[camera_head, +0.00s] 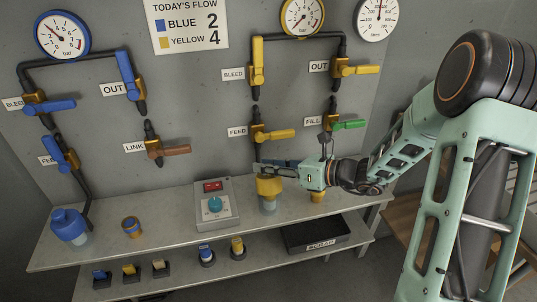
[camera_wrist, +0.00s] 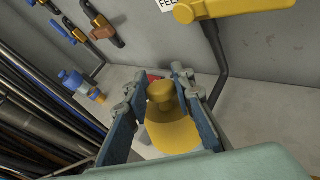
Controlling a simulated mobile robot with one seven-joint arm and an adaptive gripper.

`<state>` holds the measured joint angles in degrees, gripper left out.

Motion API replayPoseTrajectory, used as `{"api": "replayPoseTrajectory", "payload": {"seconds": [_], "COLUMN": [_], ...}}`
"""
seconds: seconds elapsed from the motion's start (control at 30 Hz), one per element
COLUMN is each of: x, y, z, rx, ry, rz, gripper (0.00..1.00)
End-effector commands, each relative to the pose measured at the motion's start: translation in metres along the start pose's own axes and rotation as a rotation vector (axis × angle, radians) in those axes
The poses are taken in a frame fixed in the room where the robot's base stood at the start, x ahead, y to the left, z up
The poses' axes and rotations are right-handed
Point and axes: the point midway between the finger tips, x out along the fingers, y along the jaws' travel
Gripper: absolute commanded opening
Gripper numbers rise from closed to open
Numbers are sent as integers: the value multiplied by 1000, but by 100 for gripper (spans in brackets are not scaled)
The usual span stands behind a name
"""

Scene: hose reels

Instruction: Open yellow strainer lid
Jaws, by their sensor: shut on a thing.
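The yellow strainer (camera_head: 268,187) stands on the upper shelf below the yellow feed valve, with a clear bluish bowl under its yellow top. Its yellow lid, with a round knob, also shows in the wrist view (camera_wrist: 174,136). My gripper (camera_head: 264,169) reaches in from the right, at the top of the strainer. In the wrist view my gripper (camera_wrist: 161,92) has its two blue-padded fingers on either side of the knob, shut on it. The lid appears to sit on the strainer body; its seam is hidden from me.
The yellow feed valve (camera_head: 274,134) and its pipe are just above. A grey control box (camera_head: 214,204) stands left of the strainer. A blue strainer (camera_head: 68,225) is at the far left. A black scrap tray (camera_head: 314,234) lies on the lower shelf. The shelf's left middle is mostly clear.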

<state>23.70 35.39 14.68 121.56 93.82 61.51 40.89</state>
Motion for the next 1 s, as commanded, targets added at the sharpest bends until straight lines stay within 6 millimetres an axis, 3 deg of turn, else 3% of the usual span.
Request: {"api": "replayPoseTrajectory", "payload": {"seconds": [0.03,0.37,1.0], "x": [-1,11,34], "y": [1,-11,-35], "z": [10,17,16], "rx": [22,167,428], "ry": [24,171,434], "rz": [1,1,0], "gripper": [0,0,0]}}
